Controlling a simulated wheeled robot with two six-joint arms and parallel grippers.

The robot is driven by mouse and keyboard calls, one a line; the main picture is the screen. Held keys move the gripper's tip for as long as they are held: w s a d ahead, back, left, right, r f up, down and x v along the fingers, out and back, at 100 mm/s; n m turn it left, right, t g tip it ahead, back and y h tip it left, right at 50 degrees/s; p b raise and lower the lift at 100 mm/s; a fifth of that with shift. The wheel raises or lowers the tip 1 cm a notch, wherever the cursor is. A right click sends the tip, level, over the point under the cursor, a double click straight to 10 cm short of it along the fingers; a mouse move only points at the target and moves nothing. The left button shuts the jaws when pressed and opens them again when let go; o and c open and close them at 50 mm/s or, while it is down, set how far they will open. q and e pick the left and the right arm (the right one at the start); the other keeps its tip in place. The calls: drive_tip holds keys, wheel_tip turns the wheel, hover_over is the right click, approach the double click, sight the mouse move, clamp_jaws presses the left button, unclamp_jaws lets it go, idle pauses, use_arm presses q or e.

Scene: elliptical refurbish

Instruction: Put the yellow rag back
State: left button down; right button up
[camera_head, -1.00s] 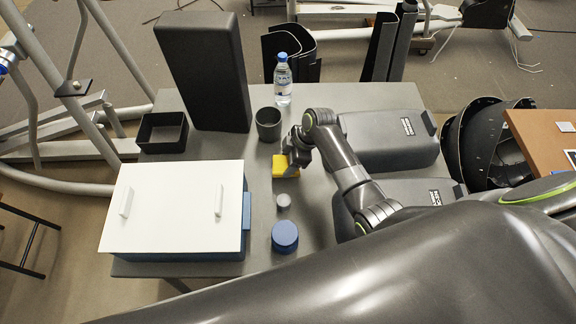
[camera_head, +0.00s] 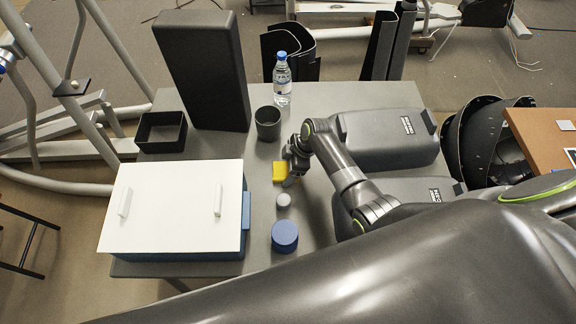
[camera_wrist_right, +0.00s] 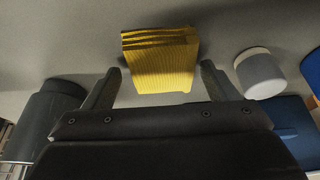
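The yellow rag (camera_head: 280,172) is a folded block lying on the grey table, in front of the dark cup and beside my right gripper (camera_head: 292,178). In the right wrist view the rag (camera_wrist_right: 160,58) shows its stacked folds. There my right gripper (camera_wrist_right: 161,76) is open, with its fingertips spread to the left and right of the rag's near end. Most of the rag lies beyond the tips, and I see no finger closed on it. In the head view the gripper hides part of the rag. My left gripper is not in view.
On the table (camera_head: 205,273) stand a dark cup (camera_head: 268,124), a water bottle (camera_head: 282,82), a grey-lidded jar (camera_head: 283,200), a blue round container (camera_head: 285,236), a white-lidded box (camera_head: 170,205), an open black bin (camera_head: 162,132), a tall black block (camera_head: 203,70) and grey cases (camera_head: 390,140).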

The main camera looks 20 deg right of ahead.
drive_tip(key=shift+r, duration=0.25)
drive_tip(key=v, duration=1.2)
drive_tip(key=shift+s+f, duration=0.1)
drive_tip(key=shift+f, duration=0.05)
idle(0.3)
